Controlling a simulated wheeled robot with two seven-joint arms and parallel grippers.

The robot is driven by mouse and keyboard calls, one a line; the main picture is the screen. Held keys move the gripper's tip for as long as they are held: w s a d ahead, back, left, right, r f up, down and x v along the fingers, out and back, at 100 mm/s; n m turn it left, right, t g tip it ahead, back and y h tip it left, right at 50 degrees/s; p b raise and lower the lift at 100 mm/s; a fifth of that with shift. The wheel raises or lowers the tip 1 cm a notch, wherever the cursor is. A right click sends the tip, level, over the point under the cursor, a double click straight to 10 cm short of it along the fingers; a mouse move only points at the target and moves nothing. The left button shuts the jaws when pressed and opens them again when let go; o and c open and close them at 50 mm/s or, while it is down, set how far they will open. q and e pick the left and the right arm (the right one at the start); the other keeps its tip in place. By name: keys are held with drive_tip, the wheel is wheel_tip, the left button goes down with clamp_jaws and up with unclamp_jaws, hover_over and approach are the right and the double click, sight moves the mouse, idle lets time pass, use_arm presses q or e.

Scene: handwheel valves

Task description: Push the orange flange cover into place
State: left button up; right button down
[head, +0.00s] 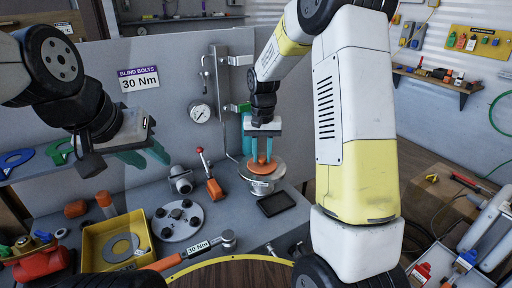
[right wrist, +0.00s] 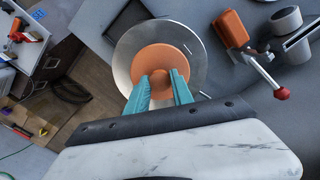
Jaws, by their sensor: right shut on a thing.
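The orange flange cover (head: 271,167) is a round disc with a small knob. It lies over the round metal flange (head: 280,172) on the bench, and it also shows in the right wrist view (right wrist: 158,57) with a metal rim around it. I cannot tell whether it is fully seated. My right gripper (head: 262,158) points down from above, its teal fingers closed on the knob of the cover; in the right wrist view the fingers (right wrist: 161,80) flank the knob. My left gripper (head: 146,157) hangs at the left above the bench, empty, its teal fingers apart.
A red-knobbed lever with an orange body (head: 214,188) and a grey pipe fitting (head: 181,180) stand left of the flange. A black tray (head: 276,204) lies in front of it. A bolted disc (head: 178,221), yellow bin (head: 92,256) and torque wrench (head: 197,248) are nearer left.

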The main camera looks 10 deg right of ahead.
drive_tip(key=shift+f, duration=0.1)
drive_tip(key=c, duration=1)
unclamp_jaws()
drive_tip(key=shift+c, duration=0.2)
drive_tip(key=shift+r, duration=2.55)
drive_tip(key=shift+r, duration=0.1)
wheel_tip(320, 180, up, 8)
